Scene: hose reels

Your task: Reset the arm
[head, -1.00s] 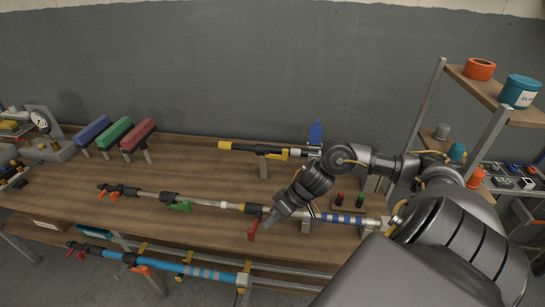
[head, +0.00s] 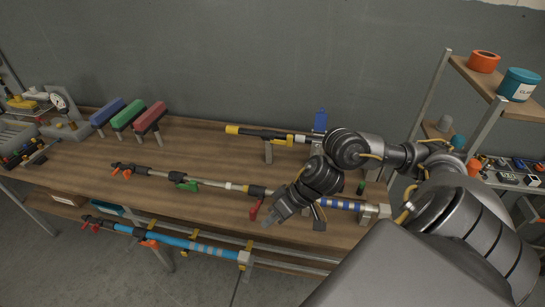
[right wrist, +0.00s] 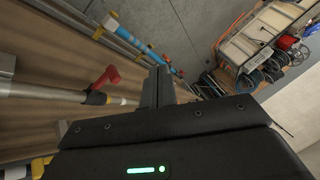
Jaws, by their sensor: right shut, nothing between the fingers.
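My right arm (head: 322,176) reaches in from the right over the workbench. Its gripper (head: 267,224) points down and left near the bench's front edge, shut and empty. In the right wrist view the closed fingers (right wrist: 157,88) stand at the middle with nothing between them. A red lever (head: 255,209) on the long grey pole is just left of the gripper, apart from it; it also shows in the right wrist view (right wrist: 105,77). My left gripper is not in view.
The wooden workbench (head: 110,184) carries a grey pole (head: 205,182) and a yellow-black pole (head: 262,134). A blue pole (head: 185,241) hangs along the front below. Blue, green and red blocks (head: 148,117) stand at the left. A shelf (head: 480,86) stands at the right.

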